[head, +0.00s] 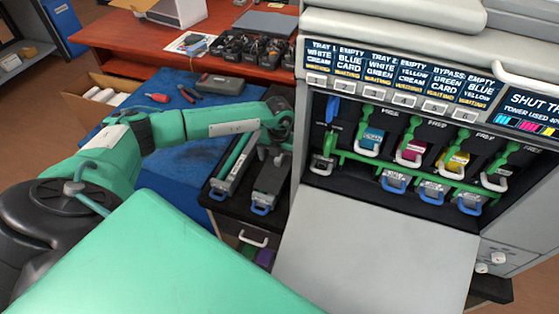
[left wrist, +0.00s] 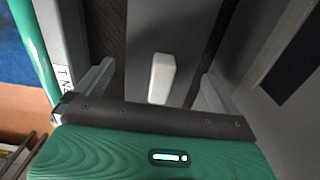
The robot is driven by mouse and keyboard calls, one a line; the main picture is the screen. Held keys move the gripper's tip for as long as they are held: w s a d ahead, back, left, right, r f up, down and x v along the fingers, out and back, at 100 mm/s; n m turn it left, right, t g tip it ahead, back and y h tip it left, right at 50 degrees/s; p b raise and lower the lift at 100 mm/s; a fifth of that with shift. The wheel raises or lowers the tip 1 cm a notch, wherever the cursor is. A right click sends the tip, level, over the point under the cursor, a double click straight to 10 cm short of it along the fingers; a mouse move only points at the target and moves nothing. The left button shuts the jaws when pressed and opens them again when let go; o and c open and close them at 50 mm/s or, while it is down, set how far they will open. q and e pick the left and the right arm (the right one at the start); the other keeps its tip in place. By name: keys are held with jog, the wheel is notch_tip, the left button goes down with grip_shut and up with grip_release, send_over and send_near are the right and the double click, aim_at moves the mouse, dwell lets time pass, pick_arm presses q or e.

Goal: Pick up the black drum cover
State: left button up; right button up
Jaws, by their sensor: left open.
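A long dark part, which looks like the black drum cover (head: 268,186), lies on the black cabinet top left of the printer, with a blue handle at its near end. In the left wrist view a dark grey long surface (left wrist: 150,35) carries a pale upright block (left wrist: 162,78). My left gripper (head: 272,152) is over the far part of the dark part, pointing down. It is open, with its fingers (left wrist: 155,90) on either side of the pale block and apart from it. Contact with the cover cannot be told. My right gripper is not in view.
A similar part with a green strip (head: 233,165) lies close on the left. The printer (head: 420,110) stands at the right with its front flap (head: 375,250) folded down. A blue mat (head: 180,165) and a red table (head: 130,35) are behind my arm.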

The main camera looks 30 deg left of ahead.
pick_arm(q)
jog(key=shift+c, duration=0.7)
jog(key=c, duration=0.9)
jog(key=shift+c, duration=0.2)
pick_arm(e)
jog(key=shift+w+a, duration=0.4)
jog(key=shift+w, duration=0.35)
pick_arm(q)
jog(key=shift+r, duration=0.4)
notch_tip(320, 180, up, 6)
jog(key=shift+r+b, duration=0.1)
jog(key=shift+b, duration=0.45)
notch_tip(320, 180, up, 18)
jog(key=p, duration=0.1)
jog(key=shift+p, duration=0.35)
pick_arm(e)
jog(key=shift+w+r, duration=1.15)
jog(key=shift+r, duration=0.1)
